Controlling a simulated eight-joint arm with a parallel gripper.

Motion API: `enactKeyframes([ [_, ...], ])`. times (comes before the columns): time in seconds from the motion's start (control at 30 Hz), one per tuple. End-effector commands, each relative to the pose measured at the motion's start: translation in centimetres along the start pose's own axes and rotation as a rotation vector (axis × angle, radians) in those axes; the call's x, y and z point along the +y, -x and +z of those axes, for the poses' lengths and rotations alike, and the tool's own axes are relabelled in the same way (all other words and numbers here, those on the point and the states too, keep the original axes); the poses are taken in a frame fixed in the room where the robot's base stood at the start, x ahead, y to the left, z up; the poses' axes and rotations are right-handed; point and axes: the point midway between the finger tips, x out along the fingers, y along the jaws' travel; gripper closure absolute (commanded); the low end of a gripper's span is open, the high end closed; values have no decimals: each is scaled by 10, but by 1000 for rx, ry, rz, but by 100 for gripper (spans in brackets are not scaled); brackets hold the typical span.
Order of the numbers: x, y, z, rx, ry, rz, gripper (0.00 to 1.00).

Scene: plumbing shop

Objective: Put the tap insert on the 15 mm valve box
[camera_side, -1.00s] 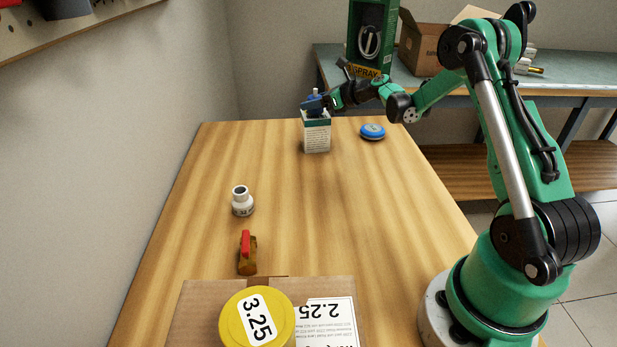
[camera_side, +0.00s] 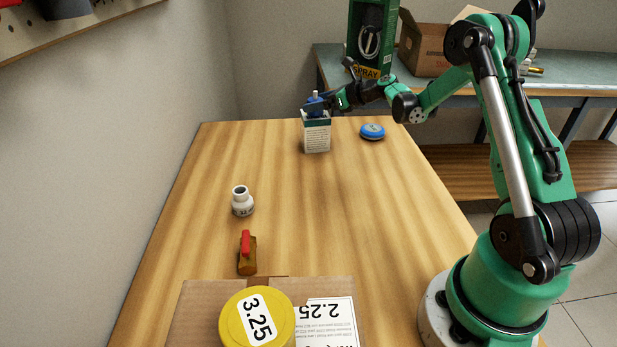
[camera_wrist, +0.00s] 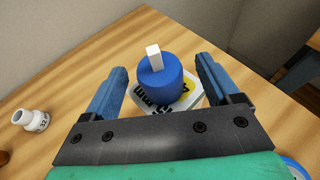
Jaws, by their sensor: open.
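The tap insert, a blue cylinder with a white stem (camera_side: 315,98), stands upright on top of the white-and-green valve box (camera_side: 317,137) at the far end of the table. In the wrist view the blue insert (camera_wrist: 160,85) sits on the box top (camera_wrist: 194,98), between my gripper's (camera_wrist: 160,82) two blue fingers. The fingers are open, with a gap on each side of it. In the side view my gripper (camera_side: 322,104) is at the box top, reaching in from the right.
A blue round disc (camera_side: 372,131) lies right of the box. A cardboard box (camera_side: 205,304) with a yellow tub (camera_side: 257,318) is at the front. The table's middle is clear.

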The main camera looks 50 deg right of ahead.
Motion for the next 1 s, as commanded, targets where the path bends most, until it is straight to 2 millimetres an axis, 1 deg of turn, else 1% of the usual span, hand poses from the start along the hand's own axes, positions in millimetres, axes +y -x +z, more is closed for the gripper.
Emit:
enactKeyframes([
  [0.2,0,50,0,-1,-2,-5,18],
  [0.3,0,72,0,0,-2,-4,18],
  [0.4,0,89,0,0,-1,-4,18],
  [0.5,0,100,0,0,0,-2,18],
  [0.57,2,103,1,4,13,1,18],
  [0.63,12,102,4,27,74,16,18],
  [0.67,19,100,6,45,123,28,18],
  [0.77,58,92,15,130,395,95,18],
  [0.8,78,89,18,171,549,134,18],
  [0.87,112,88,20,227,812,207,18],
  [0.9,133,90,20,258,1000,260,18],
  [0.97,163,96,18,291,1285,344,18],
  [1.0,181,102,15,306,1478,402,18],
])
